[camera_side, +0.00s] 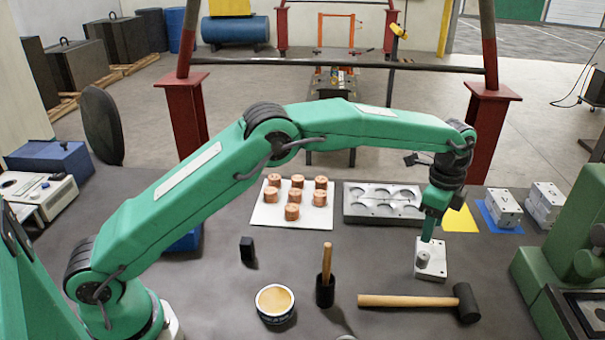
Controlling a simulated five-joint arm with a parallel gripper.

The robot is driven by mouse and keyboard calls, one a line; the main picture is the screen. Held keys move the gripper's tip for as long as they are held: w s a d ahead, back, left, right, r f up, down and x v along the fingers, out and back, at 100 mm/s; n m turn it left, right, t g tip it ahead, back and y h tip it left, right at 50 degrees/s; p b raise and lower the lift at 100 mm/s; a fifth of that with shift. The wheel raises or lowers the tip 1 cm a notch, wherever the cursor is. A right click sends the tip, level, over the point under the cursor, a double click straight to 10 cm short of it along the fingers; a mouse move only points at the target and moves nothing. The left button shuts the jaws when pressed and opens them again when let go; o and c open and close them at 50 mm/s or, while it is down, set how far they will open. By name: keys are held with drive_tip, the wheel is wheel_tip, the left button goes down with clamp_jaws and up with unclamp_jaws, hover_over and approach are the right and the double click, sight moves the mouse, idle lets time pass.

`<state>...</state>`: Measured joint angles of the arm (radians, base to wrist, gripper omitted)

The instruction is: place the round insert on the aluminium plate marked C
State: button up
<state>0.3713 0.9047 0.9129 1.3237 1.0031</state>
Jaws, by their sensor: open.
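A small grey round insert (423,260) stands on top of a light aluminium plate (436,272) on the right part of the dark table. My gripper (427,239) points down just above the insert. Its jaws are open, and their small size hides whether they touch the insert. Two other light metal blocks stand farther right: one (503,209) on a blue mat and one (546,203) beside it. No letter C can be read on any plate.
Several copper cylinders (292,212) stand on a white sheet (264,216). A grey tray with round recesses (384,217) lies beside it. A mallet (410,301) lies in front of the plate.

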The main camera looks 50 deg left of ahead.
drive_tip(key=shift+r, duration=1.9)
drive_tip(key=s+a+r+n+t, duration=0.3)
drive_tip(key=s+a+r+n, duration=0.5)
drive_tip(key=s+a+r, duration=0.65)
drive_tip(key=s+a+f+n+t, duration=0.1)
drive_tip(key=s+a+n, duration=0.1)
drive_tip(key=s, duration=0.5)
drive_tip(key=s+a+f+n, duration=0.2)
drive_tip(key=s+a+n, duration=0.1)
drive_tip(key=s, duration=0.4)
drive_tip(key=s+a+f+n+t, duration=0.1)
drive_tip(key=s+a+f+n, duration=0.1)
drive_tip(key=s, duration=0.5)
drive_tip(key=shift+a+f+n+t, duration=0.3)
drive_tip(key=shift+a+n, duration=0.1)
drive_tip(key=shift+a, duration=0.15)
